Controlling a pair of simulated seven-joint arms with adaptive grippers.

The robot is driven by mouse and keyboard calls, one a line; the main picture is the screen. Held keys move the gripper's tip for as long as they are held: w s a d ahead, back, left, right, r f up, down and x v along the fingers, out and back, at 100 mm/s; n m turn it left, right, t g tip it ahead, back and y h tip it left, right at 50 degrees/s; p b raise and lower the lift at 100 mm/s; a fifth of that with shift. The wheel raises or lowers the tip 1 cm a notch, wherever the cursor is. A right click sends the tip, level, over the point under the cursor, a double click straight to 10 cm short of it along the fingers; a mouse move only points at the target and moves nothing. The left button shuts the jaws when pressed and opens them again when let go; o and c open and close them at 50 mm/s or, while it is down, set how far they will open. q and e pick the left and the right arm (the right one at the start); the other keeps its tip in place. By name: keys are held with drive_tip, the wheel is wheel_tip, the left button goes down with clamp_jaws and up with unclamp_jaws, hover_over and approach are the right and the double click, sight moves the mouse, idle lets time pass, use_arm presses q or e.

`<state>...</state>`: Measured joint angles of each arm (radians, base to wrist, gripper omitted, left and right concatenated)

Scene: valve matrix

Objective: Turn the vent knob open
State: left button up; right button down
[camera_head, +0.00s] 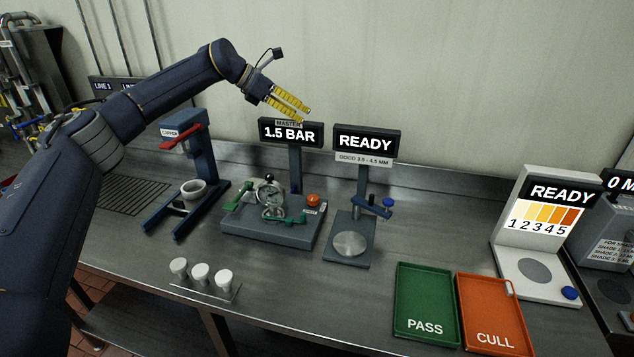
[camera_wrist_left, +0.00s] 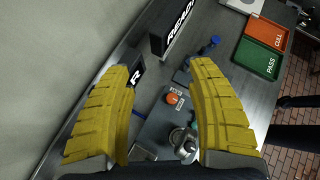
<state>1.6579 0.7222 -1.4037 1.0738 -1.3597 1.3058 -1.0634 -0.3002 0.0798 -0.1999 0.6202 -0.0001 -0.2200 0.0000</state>
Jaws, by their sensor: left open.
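An orange-red knob (camera_head: 313,200), which looks like the vent knob, sits at the right back of a grey gauge fixture (camera_head: 262,235). A small label lies beside it, too small to read. The knob also shows in the left wrist view (camera_wrist_left: 173,98), between the fingers but farther off. The fixture carries a round gauge (camera_head: 271,198) and green levers (camera_head: 236,196). My left gripper (camera_head: 304,115) has yellow fingers, is open and empty, and hangs high by the top of the 1.5 BAR sign (camera_head: 291,133), apart from the knob. My right gripper is not in view.
A READY sign (camera_head: 366,142) stands right of the knob over a stand with a round plate (camera_head: 349,244). A blue press with a red lever (camera_head: 182,138) is at left. White cups (camera_head: 200,274) stand in front. Green PASS (camera_head: 426,295) and orange CULL (camera_head: 493,310) trays lie at right.

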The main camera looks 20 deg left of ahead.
sight(313, 197)
use_arm(q)
drive_tip(key=s+a+f+m+g+y, duration=0.15)
drive_tip(key=s+f+g+y, duration=0.3)
drive_tip(key=f, duration=0.75)
drive_tip(key=shift+m+t+y, duration=0.25)
drive_tip(key=shift+m+t, duration=0.2)
drive_tip(key=shift+t, duration=0.1)
drive_tip(key=x, duration=1.6)
drive_tip(key=shift+w+d+f, duration=0.1)
drive_tip(key=shift+d+f, duration=0.15)
drive_tip(key=shift+f, duration=0.1)
clamp_jaws()
